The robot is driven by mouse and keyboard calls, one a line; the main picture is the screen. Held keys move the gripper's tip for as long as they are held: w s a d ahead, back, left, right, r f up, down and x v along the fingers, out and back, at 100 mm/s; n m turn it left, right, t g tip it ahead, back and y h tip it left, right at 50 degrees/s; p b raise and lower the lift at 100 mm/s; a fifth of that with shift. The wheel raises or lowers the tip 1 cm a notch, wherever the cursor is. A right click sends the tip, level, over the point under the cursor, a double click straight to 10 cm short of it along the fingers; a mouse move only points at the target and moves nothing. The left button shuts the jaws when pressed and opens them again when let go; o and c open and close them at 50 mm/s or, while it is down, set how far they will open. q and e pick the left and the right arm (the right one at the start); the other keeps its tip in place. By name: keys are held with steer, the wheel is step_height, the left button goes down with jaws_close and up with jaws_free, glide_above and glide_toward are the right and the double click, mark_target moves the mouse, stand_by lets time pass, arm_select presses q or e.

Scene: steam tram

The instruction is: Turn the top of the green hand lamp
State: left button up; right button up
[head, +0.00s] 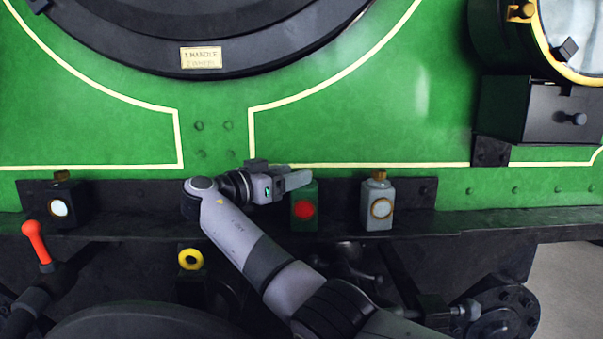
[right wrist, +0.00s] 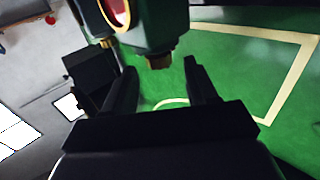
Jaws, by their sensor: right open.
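The green hand lamp (head: 304,206), with a round red lens, stands on the dark ledge; my gripper hides its top in the head view. My right gripper (head: 298,180) is open at the top of this lamp. In the right wrist view the lamp (right wrist: 165,22) appears upside down, and its brownish top knob (right wrist: 160,61) lies between the fingertips of the right gripper (right wrist: 161,70). A gap shows on each side of the knob, so the fingers appear clear of it. My left gripper is not in view.
A grey lamp (head: 377,206) with a brass top stands close right of the green one. A black lamp (head: 60,203) stands far left. The ledge (head: 480,221) carries them before the green front (head: 420,120). A red-handled lever (head: 37,243) rises at lower left.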

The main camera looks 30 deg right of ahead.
steer(key=shift+s+a, duration=0.15)
steer(key=shift+a, duration=0.55)
steer(key=shift+s+a, duration=0.1)
steer(key=shift+a, duration=0.6)
steer(key=shift+r, duration=0.1)
